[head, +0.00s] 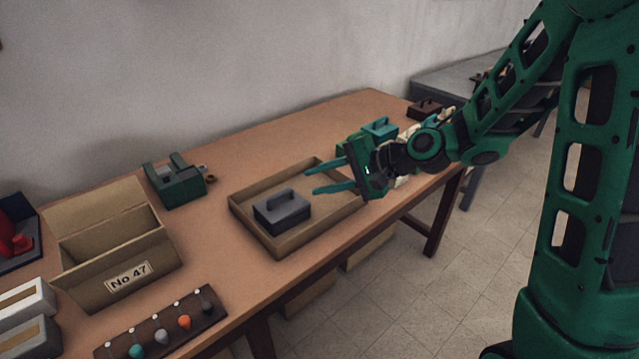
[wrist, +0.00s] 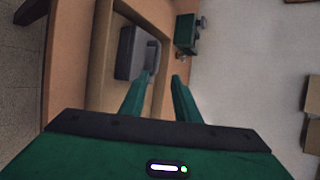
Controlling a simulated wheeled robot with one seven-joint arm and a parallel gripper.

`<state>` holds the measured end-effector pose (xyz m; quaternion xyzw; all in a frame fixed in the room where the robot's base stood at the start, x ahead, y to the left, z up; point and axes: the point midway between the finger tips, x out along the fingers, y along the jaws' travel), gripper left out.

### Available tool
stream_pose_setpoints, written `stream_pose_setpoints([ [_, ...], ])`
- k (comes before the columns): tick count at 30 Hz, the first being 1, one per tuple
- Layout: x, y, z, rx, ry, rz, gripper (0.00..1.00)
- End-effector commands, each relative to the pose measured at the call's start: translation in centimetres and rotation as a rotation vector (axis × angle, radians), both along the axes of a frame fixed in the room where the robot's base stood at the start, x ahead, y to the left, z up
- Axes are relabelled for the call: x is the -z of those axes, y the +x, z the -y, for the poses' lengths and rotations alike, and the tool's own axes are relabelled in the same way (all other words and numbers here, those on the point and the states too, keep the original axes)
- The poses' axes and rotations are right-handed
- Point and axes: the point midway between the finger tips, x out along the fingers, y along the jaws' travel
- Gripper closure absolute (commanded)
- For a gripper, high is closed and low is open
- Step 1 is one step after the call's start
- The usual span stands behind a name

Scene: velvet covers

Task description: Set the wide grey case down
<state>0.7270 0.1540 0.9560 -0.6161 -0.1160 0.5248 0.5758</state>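The wide grey case (head: 282,212), a low dark grey box with a handle on top, sits inside a shallow cardboard tray (head: 328,228) on the table. It also shows in the wrist view (wrist: 131,52), beyond the fingertips. My gripper (head: 313,179) is open and empty, to the right of the case and apart from it in the head view. In the wrist view my two green fingers (wrist: 163,80) are spread with nothing between them, and the left one overlaps the case's edge in the picture.
A cardboard box marked No 47 (head: 128,272) and a green tool (head: 174,186) stand left of the tray. A board with several coloured knobs (head: 163,325) lies in front. Teal cases (head: 380,128) and a brown case (head: 425,108) stand at the right end. Bare tabletop lies behind the tray.

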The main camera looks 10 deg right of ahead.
Motion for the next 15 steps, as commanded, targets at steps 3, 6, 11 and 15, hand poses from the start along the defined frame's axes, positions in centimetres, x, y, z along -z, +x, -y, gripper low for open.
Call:
stream_pose_setpoints([
  [3, -0.2, -0.2, 0.2, -0.001, 0.0, 0.001, 0.71],
  [6, -0.2, -0.2, 0.2, -0.001, 0.0, 0.0, 0.71],
  [11, -0.1, -0.4, 0.8, -0.007, -0.027, 0.007, 0.71],
  [15, 0.5, -1.8, 4.1, -0.04, -0.176, 0.034, 0.71],
])
